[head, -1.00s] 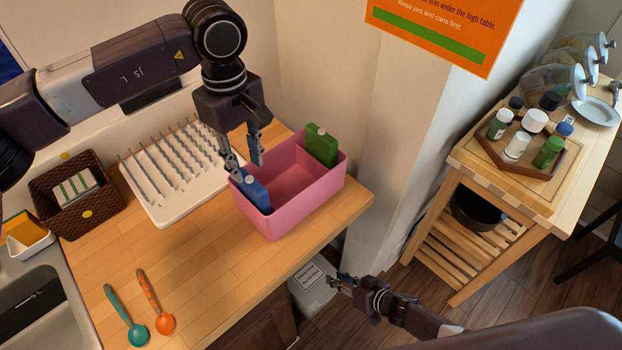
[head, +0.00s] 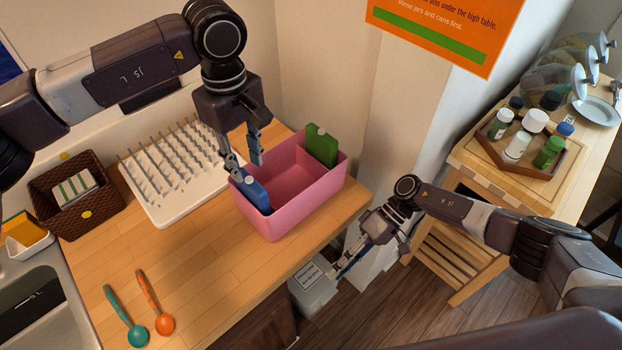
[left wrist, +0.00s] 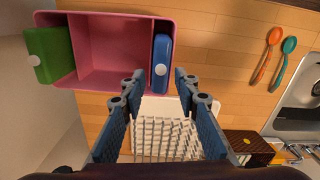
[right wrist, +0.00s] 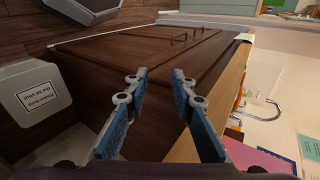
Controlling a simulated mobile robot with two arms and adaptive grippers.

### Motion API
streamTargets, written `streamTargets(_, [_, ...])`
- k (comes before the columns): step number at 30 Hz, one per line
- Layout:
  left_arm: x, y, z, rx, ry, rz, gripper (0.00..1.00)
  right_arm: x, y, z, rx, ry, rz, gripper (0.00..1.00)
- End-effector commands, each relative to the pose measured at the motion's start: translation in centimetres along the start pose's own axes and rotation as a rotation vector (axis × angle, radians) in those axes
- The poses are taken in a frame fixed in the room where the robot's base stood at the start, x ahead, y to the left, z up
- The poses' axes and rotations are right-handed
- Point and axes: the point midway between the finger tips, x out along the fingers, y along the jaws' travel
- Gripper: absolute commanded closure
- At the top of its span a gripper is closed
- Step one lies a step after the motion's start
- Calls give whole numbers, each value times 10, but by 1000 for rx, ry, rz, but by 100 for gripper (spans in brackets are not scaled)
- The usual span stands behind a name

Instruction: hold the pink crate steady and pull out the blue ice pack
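The pink crate (head: 305,205) sits on the wooden counter near its right corner. A blue ice pack (head: 255,191) stands upright at its left end, and a green one (head: 321,146) at its right end. My left gripper (head: 245,166) is open above the crate's left end, pointing down. In the left wrist view, the blue ice pack (left wrist: 161,62) lies ahead of the gap between the open fingers (left wrist: 157,82), with nothing held. My right gripper (head: 334,272) is below the counter's right edge, apart from the crate. The right wrist view shows its fingers (right wrist: 160,82) open and empty.
A white dish rack (head: 165,205) stands left of the crate, with a wicker basket (head: 100,211) beyond it. Two spoons lie on the front counter. A lidded bin (head: 312,290) stands below the counter edge. A wooden trolley (head: 470,185) is at right.

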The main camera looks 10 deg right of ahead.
Motion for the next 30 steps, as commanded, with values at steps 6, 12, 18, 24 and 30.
streamTargets(6, [0,0,0,0,0,0,71,-52,-115,-22,-364,-47,-171,77])
streamTargets(12, [0,0,0,0,0,0,71,-99,-204,-19,-738,-101,-266,77])
streamTargets(18, [0,0,0,0,0,0,71,-125,-234,-84,-1297,-100,27,77])
streamTargets(24, [0,0,0,0,0,0,71,-130,-202,-105,-1659,-357,288,77])
streamTargets(30, [0,0,0,0,0,0,71,-150,-181,-130,-1901,-661,506,77])
